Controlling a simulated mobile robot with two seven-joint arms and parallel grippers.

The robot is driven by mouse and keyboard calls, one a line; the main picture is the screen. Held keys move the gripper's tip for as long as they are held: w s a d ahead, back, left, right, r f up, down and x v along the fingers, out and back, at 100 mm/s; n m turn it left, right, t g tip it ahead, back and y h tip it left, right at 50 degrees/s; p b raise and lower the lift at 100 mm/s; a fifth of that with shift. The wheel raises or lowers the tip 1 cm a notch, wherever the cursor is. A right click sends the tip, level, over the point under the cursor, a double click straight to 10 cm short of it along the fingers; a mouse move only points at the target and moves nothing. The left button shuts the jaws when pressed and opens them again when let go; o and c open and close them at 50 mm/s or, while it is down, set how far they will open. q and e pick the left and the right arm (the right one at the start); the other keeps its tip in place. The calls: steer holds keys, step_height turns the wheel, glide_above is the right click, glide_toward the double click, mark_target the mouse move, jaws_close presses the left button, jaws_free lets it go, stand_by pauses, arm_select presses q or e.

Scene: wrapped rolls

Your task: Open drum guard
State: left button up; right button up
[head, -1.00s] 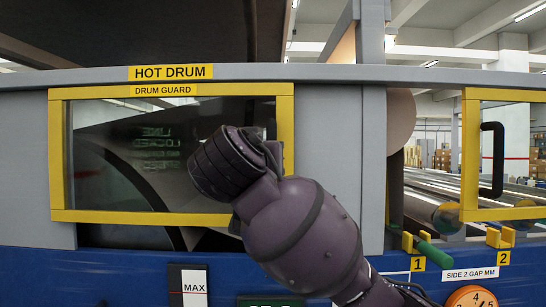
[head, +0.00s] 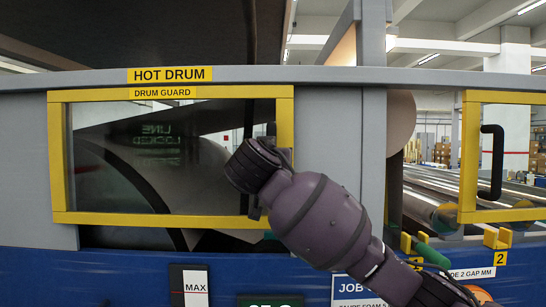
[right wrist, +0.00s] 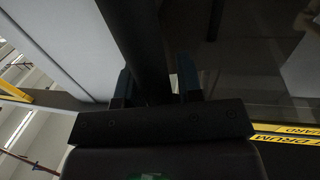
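The drum guard (head: 66,160) is a yellow-framed clear window under the HOT DRUM label in the head view. It sits flat in the grey machine front. My right arm reaches across its right side, and the wrist hides the gripper and part of the frame. In the right wrist view, a dark bar (right wrist: 146,45), seemingly the guard's handle, runs between the two fingers of my right gripper (right wrist: 157,85). The fingers lie close on both sides of it; whether they press on it is too dark to tell. My left gripper is not in view.
A second yellow-framed guard (head: 468,160) with a black handle (head: 494,160) is at right. Steel rollers (head: 440,195) show between the guards. Yellow brackets (head: 497,238) and a green-handled lever (head: 433,255) are below. A grey post (head: 345,160) stands right of the drum guard.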

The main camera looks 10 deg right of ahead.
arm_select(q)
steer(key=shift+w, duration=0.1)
arm_select(e)
steer(key=shift+c, duration=0.2)
jaws_close()
steer(key=shift+a, duration=0.1)
